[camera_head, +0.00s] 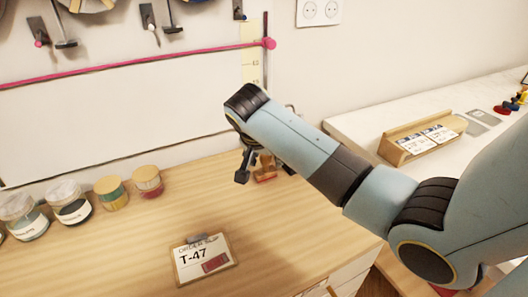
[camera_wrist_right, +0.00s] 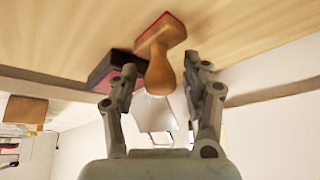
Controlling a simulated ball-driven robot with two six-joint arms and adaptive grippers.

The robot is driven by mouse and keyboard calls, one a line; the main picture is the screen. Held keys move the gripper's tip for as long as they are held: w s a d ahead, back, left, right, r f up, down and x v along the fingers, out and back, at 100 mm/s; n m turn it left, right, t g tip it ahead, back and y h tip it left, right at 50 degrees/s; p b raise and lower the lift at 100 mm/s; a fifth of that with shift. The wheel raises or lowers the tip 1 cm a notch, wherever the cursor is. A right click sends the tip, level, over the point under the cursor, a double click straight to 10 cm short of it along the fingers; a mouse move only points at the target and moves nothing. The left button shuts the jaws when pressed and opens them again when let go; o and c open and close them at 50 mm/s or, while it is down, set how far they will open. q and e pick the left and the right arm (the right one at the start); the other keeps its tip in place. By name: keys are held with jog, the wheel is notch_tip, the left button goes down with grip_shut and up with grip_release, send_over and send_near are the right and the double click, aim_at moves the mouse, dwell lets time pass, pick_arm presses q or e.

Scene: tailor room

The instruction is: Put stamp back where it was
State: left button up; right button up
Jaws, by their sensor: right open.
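The stamp (camera_wrist_right: 160,68) has a wooden handle and a block base with a red edge. It stands on the wooden table, and its handle points towards my right gripper in the right wrist view. My right gripper (camera_wrist_right: 163,80) is open, with a finger on either side of the handle; I cannot tell whether either touches it. In the head view, the stamp (camera_head: 265,172) shows partly beneath my right gripper (camera_head: 264,167). A dark box with a pinkish side (camera_wrist_right: 114,70), perhaps an ink pad, sits beside the stamp, partly behind a finger. My left gripper is out of view.
An order slip marked T-47 (camera_head: 196,254) with a red patch lies on the table (camera_head: 130,240) at the front. Several lidded jars (camera_head: 72,204) line the back left. A wooden card holder (camera_head: 400,146) stands on the white counter at right. The table's middle is clear.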

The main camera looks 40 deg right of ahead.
jog(key=v, duration=1.2)
jog(key=shift+w, duration=0.1)
